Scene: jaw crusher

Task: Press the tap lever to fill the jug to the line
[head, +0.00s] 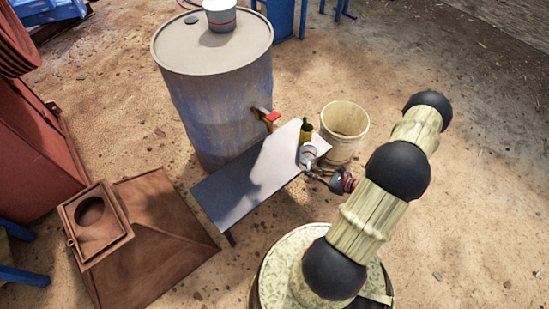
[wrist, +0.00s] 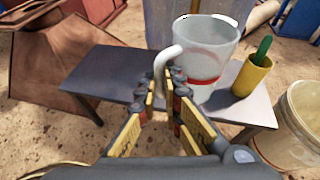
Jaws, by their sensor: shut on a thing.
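The jug (head: 308,152) is white with a red line low on its side. It is upright at the right end of the grey bench and also fills the upper middle of the wrist view (wrist: 210,50). My gripper (wrist: 168,80) is shut on the jug's handle (wrist: 162,65). I cannot tell whether the jug's base touches the bench. The tap (head: 267,115), with its red lever, juts from the side of the big drum (head: 205,110), left of and behind the jug. The tap does not show in the wrist view. The water level inside is not visible.
The bench (head: 235,190) has clear room on its left. A yellow cup (head: 306,136) with a green item stands beside the jug. A cream bucket (head: 342,135) stands on the ground to the right. A white pot (head: 220,15) sits on the drum. A rusty hopper (head: 145,250) lies left.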

